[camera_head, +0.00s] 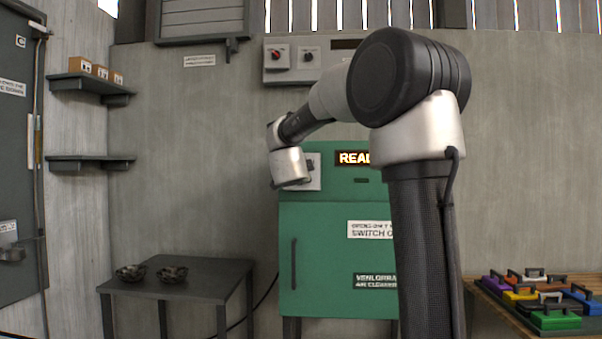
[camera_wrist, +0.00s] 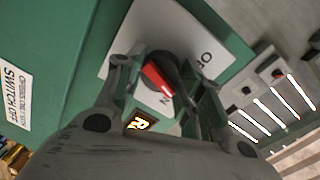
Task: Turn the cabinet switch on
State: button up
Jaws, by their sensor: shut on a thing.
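The green cabinet (camera_head: 310,235) stands against the back wall, with a lit display (camera_head: 352,158) reading "REA…", partly hidden by my arm. Its switch plate (camera_head: 314,184) is at the upper left, partly covered by my wrist. In the wrist view, the round dark switch knob (camera_wrist: 180,72) has a red pointer bar (camera_wrist: 157,80) and sits on a pale plate (camera_wrist: 228,52) with partly hidden lettering. My gripper (camera_wrist: 165,84) is shut on the knob, one finger on each side. In the head view, my wrist hides the fingers.
A grey wall panel (camera_head: 284,62) with knobs is above the cabinet. A dark table (camera_head: 190,283) with two dark objects stands at left. A bench at right holds several coloured cases (camera_head: 556,318). Wall shelves (camera_head: 92,160) are at far left.

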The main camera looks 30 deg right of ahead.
jog(key=m, duration=0.5)
jog(key=shift+d+f+y, duration=0.1)
jog(key=shift+y, duration=0.2)
jog(key=shift+m, duration=0.4)
jog(key=o, duration=1)
jog(key=shift+s, duration=0.1)
jog(key=f+v, duration=0.1)
jog(key=v, duration=1.1)
jog(key=shift+r, duration=0.35)
